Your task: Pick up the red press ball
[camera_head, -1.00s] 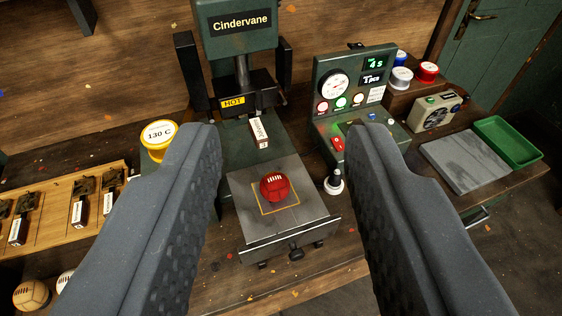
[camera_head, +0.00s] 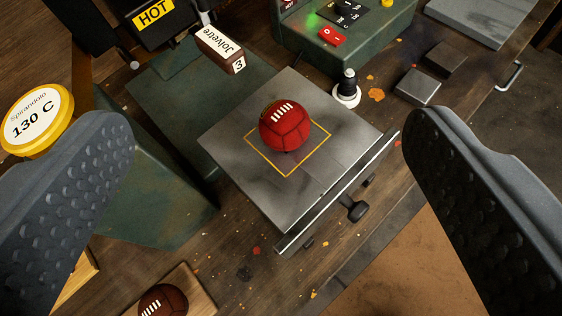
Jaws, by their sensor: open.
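The red press ball (camera_head: 287,127), with white lacing on top, sits inside a yellow outlined square on the grey press plate (camera_head: 232,142). My gripper (camera_head: 270,180) is open, with its two dark grey padded fingers wide apart, one at the lower left and one at the right. The ball lies between the fingers in the picture, farther off than they are. Neither finger touches it.
A yellow-lidded "130 C" jar (camera_head: 38,118) stands at the left. A brown laced ball (camera_head: 163,300) is at the bottom. The green control panel (camera_head: 335,30) is at the back.

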